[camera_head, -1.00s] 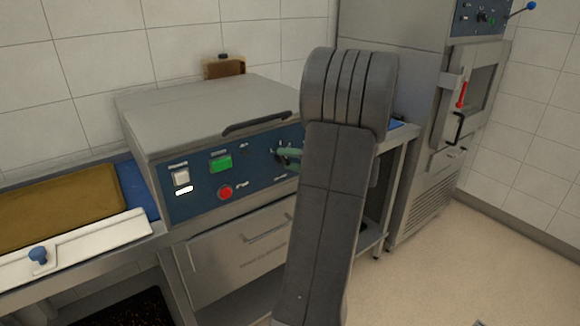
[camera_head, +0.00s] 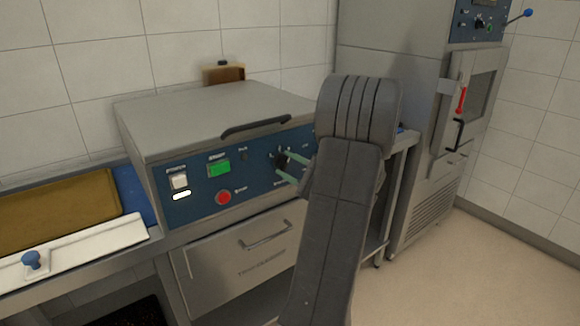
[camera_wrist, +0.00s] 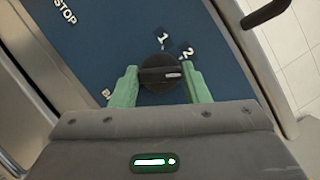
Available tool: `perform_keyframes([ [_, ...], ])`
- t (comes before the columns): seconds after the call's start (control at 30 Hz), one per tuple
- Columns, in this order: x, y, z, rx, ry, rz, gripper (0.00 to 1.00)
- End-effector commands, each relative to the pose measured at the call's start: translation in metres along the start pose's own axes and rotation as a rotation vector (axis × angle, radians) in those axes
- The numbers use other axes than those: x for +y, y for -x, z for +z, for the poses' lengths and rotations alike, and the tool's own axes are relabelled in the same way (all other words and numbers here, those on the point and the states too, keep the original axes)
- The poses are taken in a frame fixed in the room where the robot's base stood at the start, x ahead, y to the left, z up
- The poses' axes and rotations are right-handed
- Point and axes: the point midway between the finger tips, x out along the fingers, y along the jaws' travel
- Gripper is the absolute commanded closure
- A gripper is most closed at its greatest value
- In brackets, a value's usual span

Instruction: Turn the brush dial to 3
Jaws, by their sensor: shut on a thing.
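The brush dial is a round black knob (camera_wrist: 155,84) on a blue control panel. In the head view the dial (camera_head: 280,162) is partly covered by my gripper. My gripper (camera_wrist: 161,82) is shut on it, with one green finger on each side; it also shows in the head view (camera_head: 291,168). The knob's white mark points right in the wrist view, toward the right finger. The numerals 1 (camera_wrist: 163,38) and 2 (camera_wrist: 188,53) lie above and upper right of the knob. Any numeral behind the right finger is hidden.
The panel also carries a green button (camera_head: 219,168), a red stop button (camera_head: 223,198) and a white switch (camera_head: 180,181). A lid handle (camera_head: 256,127) sits just above. A tall oven (camera_head: 400,80) stands to the right. Floor is clear at right.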

Motion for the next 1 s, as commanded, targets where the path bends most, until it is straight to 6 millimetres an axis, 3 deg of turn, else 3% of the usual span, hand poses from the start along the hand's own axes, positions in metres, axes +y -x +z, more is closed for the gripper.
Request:
perform_keyframes([
  [0.4, 0.0012, -0.0005, 0.0002, 0.001, -0.252, -0.105, 0.81],
  [1.0, 0.0014, -0.0008, 0.0002, 0.000, -0.326, -0.137, 0.81],
])
